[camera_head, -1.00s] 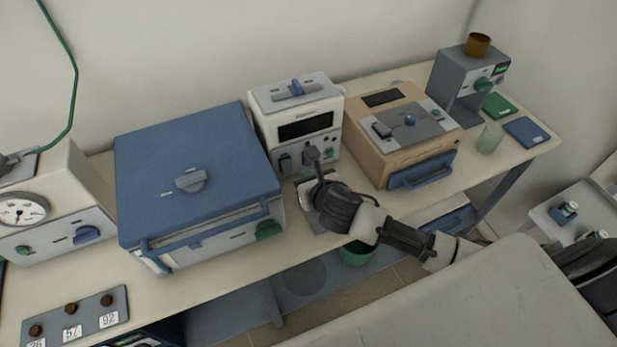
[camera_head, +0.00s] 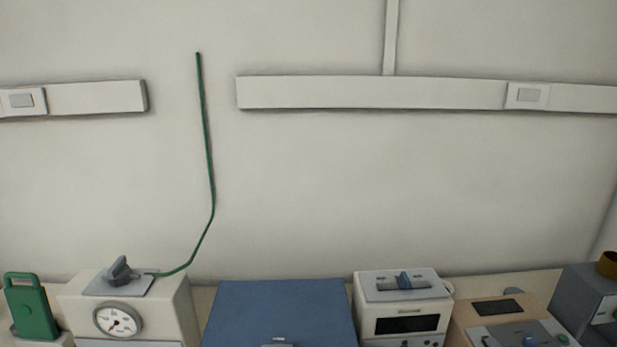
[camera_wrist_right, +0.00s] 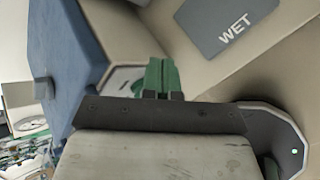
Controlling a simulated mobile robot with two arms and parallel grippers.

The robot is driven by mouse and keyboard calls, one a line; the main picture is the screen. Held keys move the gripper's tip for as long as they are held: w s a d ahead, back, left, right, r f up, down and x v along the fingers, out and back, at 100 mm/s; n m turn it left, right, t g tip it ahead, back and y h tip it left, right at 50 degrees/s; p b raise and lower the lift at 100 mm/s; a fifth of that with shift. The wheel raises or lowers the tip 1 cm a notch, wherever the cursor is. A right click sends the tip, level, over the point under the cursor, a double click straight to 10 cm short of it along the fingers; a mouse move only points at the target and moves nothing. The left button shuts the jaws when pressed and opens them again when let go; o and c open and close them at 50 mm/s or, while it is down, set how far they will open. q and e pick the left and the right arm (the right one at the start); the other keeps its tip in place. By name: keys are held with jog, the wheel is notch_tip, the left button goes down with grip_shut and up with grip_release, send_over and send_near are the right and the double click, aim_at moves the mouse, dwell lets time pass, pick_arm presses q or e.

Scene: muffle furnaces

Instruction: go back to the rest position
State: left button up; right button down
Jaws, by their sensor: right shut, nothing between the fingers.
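My right gripper (camera_wrist_right: 161,77) shows in the right wrist view, its two green fingers together with nothing between them. In that view the large blue-lidded box (camera_wrist_right: 62,55) is to the left of the fingers, and a grey plate marked WET (camera_wrist_right: 228,25) lies on a pale surface beyond them to the upper right. My left gripper is in neither view. The head view shows neither of my arms. In it, the blue lid (camera_head: 280,312) is cut off by the bottom edge.
Along the bottom of the head view stand a green-handled item (camera_head: 31,308), a dial unit (camera_head: 118,319), a white display unit (camera_head: 404,308), a tan unit (camera_head: 515,322) and a grey device (camera_head: 590,300). A green cable (camera_head: 208,150) runs up the bare wall.

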jog(key=s+d+m+g, duration=0.3)
jog(key=s+m+g, duration=0.3)
jog(key=s+m, duration=1.45)
notch_tip(320, 180, down, 27)
jog(key=w+m+g+b, duration=0.1)
jog(key=m+g+b, duration=0.1)
jog(key=b, duration=0.1)
jog(key=s+d+f+g+b, duration=0.1)
jog(key=s+d+f, duration=0.1)
jog(key=s+f, duration=1.4)
notch_tip(320, 180, down, 3)
jog(key=shift+s+d+f+b, duration=0.15)
jog(key=shift+s+d+b, duration=0.15)
jog(key=shift+b, duration=0.1)
jog(key=shift+w, duration=0.2)
